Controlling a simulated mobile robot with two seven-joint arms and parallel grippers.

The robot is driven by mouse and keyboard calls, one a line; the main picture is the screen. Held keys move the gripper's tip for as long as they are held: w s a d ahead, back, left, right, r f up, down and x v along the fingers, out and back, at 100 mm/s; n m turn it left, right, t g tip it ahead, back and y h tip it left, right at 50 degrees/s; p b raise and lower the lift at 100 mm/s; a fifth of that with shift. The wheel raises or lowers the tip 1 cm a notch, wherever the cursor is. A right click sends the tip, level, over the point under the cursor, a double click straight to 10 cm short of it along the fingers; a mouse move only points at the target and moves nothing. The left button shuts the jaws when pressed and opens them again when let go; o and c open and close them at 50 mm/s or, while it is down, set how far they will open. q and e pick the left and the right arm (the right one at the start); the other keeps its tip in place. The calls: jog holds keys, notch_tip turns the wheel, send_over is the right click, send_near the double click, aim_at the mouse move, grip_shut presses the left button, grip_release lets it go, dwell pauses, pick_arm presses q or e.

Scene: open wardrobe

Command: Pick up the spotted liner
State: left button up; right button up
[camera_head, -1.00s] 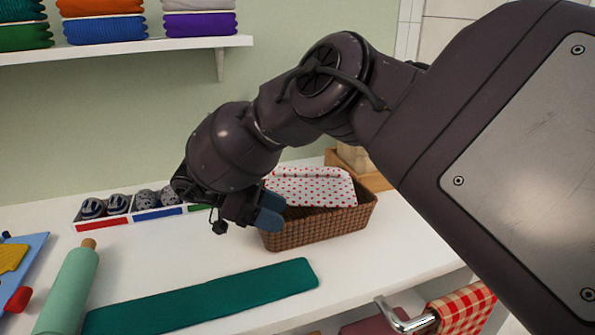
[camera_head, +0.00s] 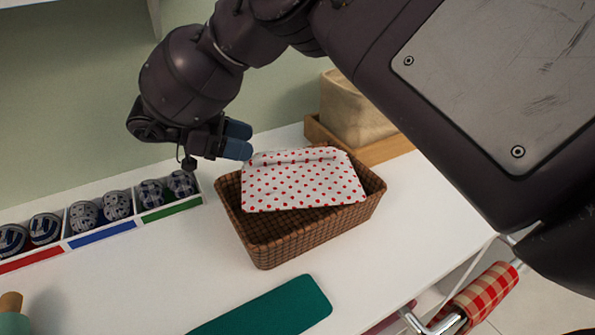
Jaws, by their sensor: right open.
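The spotted liner (camera_head: 300,184), white with red dots, lies folded in the brown wicker basket (camera_head: 262,246) and covers its back part. The front left part of the basket's inside is bare. My right gripper (camera_head: 238,141) is open and empty, with its blue fingertips just above the liner's back left corner. I cannot tell whether the fingertips touch the liner. My left gripper is out of view.
A divided box (camera_head: 100,232) with several patterned balls stands left of the basket. A wooden tray (camera_head: 388,148) with a beige block (camera_head: 352,108) is behind it. A green mat (camera_head: 270,310) lies in front. A red checked cloth (camera_head: 484,292) hangs on a rail at lower right.

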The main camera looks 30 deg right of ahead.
aim_at(284, 151)
jog(key=shift+x, duration=1.25)
jog(key=shift+s+x, duration=0.2)
jog(key=shift+x, duration=2.45)
jog(key=shift+r, duration=0.2)
jog(key=c, duration=1.1)
